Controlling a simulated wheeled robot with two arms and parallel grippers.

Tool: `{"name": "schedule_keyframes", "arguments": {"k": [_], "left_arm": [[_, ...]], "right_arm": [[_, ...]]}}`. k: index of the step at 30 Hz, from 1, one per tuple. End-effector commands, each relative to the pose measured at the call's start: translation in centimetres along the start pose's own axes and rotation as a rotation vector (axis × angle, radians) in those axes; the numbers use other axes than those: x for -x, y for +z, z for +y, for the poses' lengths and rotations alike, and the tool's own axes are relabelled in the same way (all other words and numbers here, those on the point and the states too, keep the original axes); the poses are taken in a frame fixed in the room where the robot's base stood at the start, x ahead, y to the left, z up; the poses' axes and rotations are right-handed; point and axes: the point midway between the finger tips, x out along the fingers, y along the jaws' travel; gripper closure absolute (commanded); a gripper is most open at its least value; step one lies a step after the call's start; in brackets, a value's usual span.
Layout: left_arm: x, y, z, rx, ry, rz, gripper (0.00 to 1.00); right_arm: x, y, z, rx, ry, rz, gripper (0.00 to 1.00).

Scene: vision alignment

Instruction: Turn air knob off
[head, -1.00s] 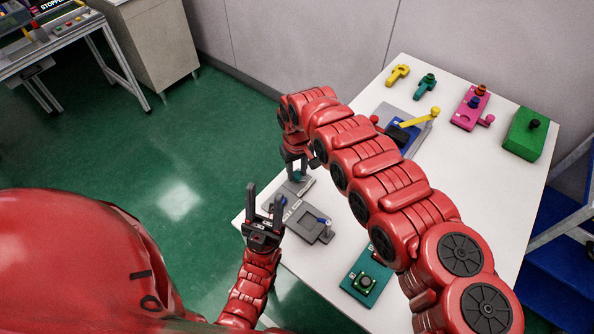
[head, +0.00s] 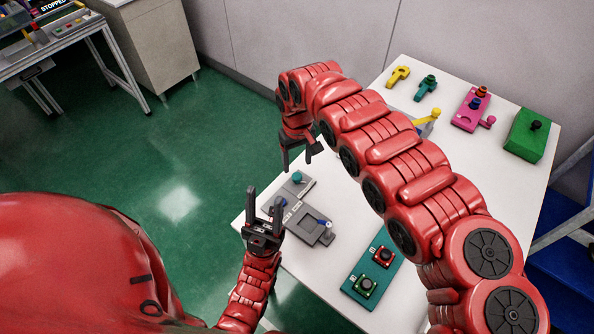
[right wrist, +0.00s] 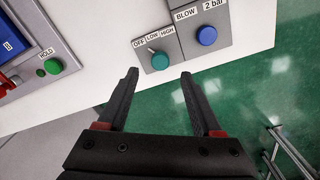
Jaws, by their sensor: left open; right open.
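The teal air knob (right wrist: 160,62) sits on a pale panel below the labels OFF, LOW and HIGH. Its thin white pointer slants up and left toward the OFF/LOW side; I cannot tell exactly which mark it meets. In the head view the teal knob (head: 298,177) stands uncovered at the grey fixture's far end. My right gripper (head: 300,158) is open and empty, above and apart from the knob; in the right wrist view its fingers (right wrist: 159,75) point toward the knob from below. My left gripper (head: 265,196) is open and empty beside the fixture's near-left side.
A blue knob (right wrist: 206,36) labelled BLOW is close to the teal knob. A green HOLD button (right wrist: 55,66) is at left. The teal box (head: 372,268) has red and green buttons. A pink box (head: 470,110) and green box (head: 530,135) stand at the back.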

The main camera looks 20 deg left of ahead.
Motion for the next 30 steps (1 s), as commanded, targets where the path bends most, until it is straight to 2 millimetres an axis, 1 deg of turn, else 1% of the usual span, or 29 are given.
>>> {"name": "schedule_keyframes", "arguments": {"k": [1,3,9,12,15,20,30], "left_arm": [[0.6,0.1,0.0,0.000,0.000,0.000,0.50],[1.1,0.2,0.1,0.000,0.000,0.000,0.50],[2.2,0.4,0.1,0.000,0.000,0.000,0.50],[2.5,0.4,0.1,0.000,0.000,0.000,0.50],[2.6,0.4,0.1,0.000,0.000,0.000,0.50],[2.7,0.5,0.1,0.000,0.000,0.000,0.50],[2.7,0.5,0.1,0.000,0.000,0.000,0.50]], "right_arm": [[1.2,-0.2,0.2,0.000,0.005,0.008,0.33],[3.1,-0.1,0.2,-0.001,0.005,0.007,0.33],[8.0,-0.2,0.0,0.001,0.001,0.009,0.33],[9.6,-0.1,-0.1,0.002,0.000,0.003,0.33],[10.8,-0.1,-0.1,0.001,0.000,0.003,0.33],[11.7,0.0,0.0,0.001,0.000,0.002,0.33],[11.7,0.0,0.0,0.001,0.000,0.001,0.33]]}}
